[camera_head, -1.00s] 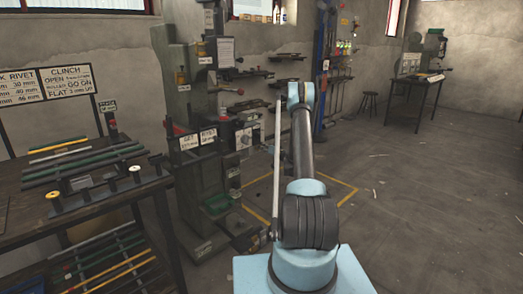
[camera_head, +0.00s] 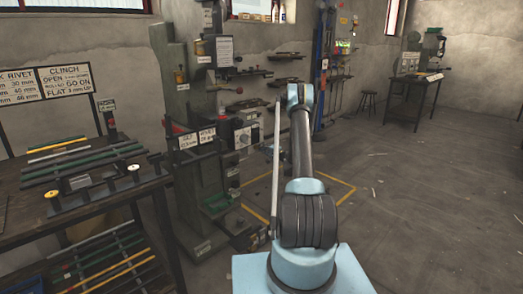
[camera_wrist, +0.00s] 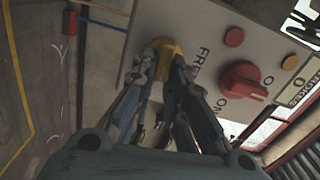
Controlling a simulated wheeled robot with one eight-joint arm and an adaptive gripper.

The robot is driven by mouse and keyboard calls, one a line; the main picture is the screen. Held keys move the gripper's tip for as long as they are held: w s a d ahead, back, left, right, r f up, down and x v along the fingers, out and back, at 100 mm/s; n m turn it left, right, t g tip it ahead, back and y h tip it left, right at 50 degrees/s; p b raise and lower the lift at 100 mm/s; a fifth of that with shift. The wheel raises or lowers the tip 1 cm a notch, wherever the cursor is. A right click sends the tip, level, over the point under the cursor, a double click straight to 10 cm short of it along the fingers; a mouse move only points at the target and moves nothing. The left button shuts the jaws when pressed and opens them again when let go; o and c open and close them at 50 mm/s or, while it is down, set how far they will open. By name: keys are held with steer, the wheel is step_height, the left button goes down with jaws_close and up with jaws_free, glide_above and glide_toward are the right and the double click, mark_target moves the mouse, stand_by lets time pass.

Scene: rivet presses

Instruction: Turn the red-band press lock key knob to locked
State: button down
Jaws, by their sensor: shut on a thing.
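In the wrist view, a yellow knob (camera_wrist: 163,48) sits on a pale control panel (camera_wrist: 205,30) of the press. My gripper (camera_wrist: 165,58) has its fingertips closed around the knob, which is partly hidden by them. The word FREE is printed on the panel below and right of the knob; other lettering is covered by the fingers. In the head view, the panel (camera_head: 243,137) is on the front of a grey-green press (camera_head: 222,75), left of my arm. The gripper's grasp and the knob's setting cannot be made out there.
A larger red knob (camera_wrist: 243,82) and small red and orange buttons are on the same panel, close to my fingers. A rack table (camera_head: 85,195) with rods stands at left. Yellow floor lines (camera_head: 335,200) mark the press area.

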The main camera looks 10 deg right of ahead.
steer(key=shift+d+f+m, duration=0.2)
steer(key=shift+m, duration=0.4)
steer(key=c, duration=1.6)
jaws_free()
steer(key=shift+f, duration=0.1)
steer(key=shift+a, duration=0.1)
steer(key=v, duration=1.2)
